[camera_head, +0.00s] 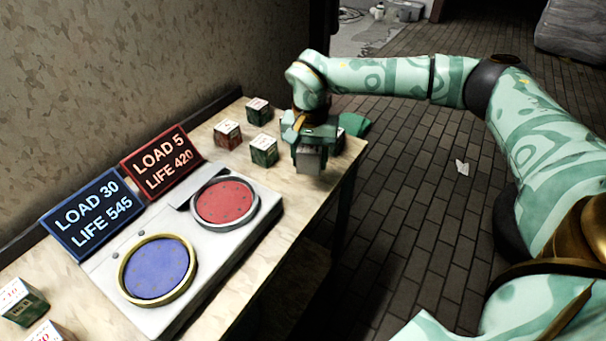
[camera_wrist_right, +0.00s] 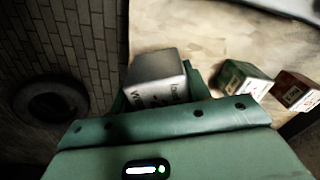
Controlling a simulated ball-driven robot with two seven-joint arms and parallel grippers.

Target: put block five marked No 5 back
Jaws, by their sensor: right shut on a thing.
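My right gripper (camera_head: 309,150) points down over the far right part of the table. It is shut on a grey block (camera_head: 309,162), which shows below the fingers. In the right wrist view the grey block (camera_wrist_right: 156,78) has dark lettering, but I cannot read a number, so I cannot tell if it is No 5. A green block (camera_head: 264,150), a red block (camera_head: 228,134) and a dark block (camera_head: 257,110) with white tops stand left of the gripper. The green block (camera_wrist_right: 243,84) and red block (camera_wrist_right: 297,92) also show in the wrist view. My left gripper is out of view.
A device with an empty red pan (camera_head: 225,202) and an empty blue pan (camera_head: 156,268) stands on the table. Behind it, signs read LOAD 5, LIFE 420 (camera_head: 161,162) and LOAD 30, LIFE 545 (camera_head: 94,214). More blocks (camera_head: 22,302) stand at the near left.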

